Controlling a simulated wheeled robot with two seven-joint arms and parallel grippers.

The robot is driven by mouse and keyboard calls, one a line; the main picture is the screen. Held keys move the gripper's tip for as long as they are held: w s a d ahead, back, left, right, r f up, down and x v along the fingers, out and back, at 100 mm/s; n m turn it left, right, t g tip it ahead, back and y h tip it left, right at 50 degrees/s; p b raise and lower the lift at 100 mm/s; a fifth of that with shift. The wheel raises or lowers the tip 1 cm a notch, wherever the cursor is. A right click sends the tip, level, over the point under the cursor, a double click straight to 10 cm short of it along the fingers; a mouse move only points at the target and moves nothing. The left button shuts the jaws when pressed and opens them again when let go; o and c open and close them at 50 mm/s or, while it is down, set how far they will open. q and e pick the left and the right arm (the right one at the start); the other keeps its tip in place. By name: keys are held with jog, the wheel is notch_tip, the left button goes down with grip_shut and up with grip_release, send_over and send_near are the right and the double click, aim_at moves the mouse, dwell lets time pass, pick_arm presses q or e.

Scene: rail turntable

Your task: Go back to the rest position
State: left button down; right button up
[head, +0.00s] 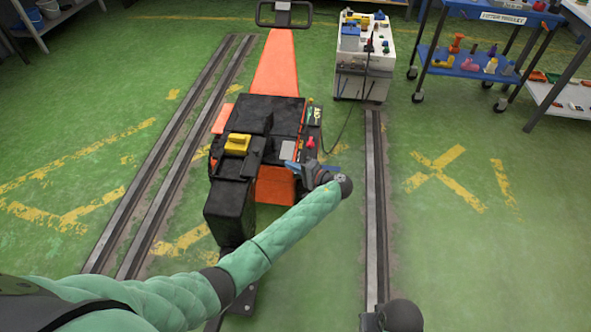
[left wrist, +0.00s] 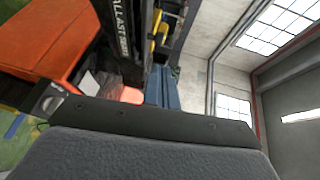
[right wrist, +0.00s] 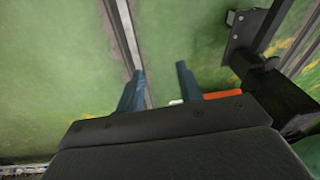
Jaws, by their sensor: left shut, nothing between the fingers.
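My left arm, in a green padded sleeve, reaches across the head view from the lower left. Its gripper (head: 296,168) is beside the right side of the orange and black machine (head: 276,68), at its near end. In the left wrist view the blue-grey fingers (left wrist: 162,86) are together, with nothing seen between them. I cannot tell whether they touch the machine. My right gripper (right wrist: 160,88) shows in the right wrist view with its two fingers apart and empty, above the green floor beside a rail. A dark rounded part of mine is at the bottom right of the head view.
Floor rails (head: 376,200) run on both sides of the machine. A white cart (head: 362,78) stands behind it at the right, with a cable hanging down. A blue shelf trolley (head: 470,68) with small items is farther right. The green floor at the right front is clear.

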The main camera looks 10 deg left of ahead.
pick_arm(q)
jog(key=shift+s+d+r, duration=0.1)
jog(key=shift+s+d, duration=0.15)
jog(key=shift+d, duration=0.3)
pick_arm(e)
jog(key=shift+s+r, duration=0.1)
jog(key=shift+r, duration=0.65)
